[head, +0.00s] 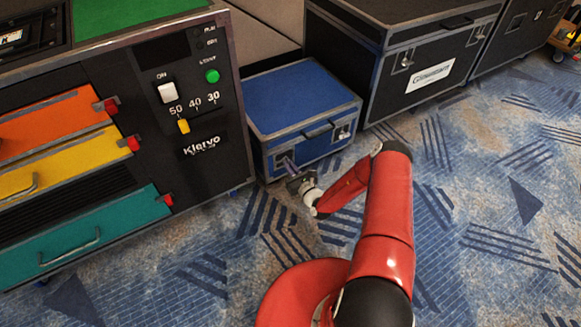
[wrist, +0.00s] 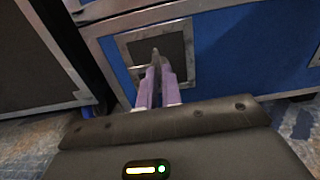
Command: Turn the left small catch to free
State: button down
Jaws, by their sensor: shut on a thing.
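The blue case (head: 300,95) stands on the carpet beside the dark drawer cabinet. In the wrist view its front (wrist: 230,45) fills the upper part. The left small catch (wrist: 155,57) sits in a square metal-framed dark recess on that front. My gripper (head: 287,162) reaches the left end of the case front. In the wrist view its two purple fingers (wrist: 158,82) are close together, shut on the catch's grey tab. The fingers hide most of the catch, so its exact angle is hard to tell. The right small catch (head: 343,132) shows at the other end, clear of my gripper.
The drawer cabinet (head: 190,145) stands close on the left of the case, with a narrow gap between. A dark handle (head: 320,130) is on the case front. A large black case (head: 390,90) stands behind to the right. Patterned carpet (head: 480,220) is free at the right.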

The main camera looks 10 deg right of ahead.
jog(key=c, duration=1.6)
grip_release()
jog(key=v, duration=0.7)
jog(key=shift+s+d, duration=0.1)
jog(key=shift+s, duration=0.25)
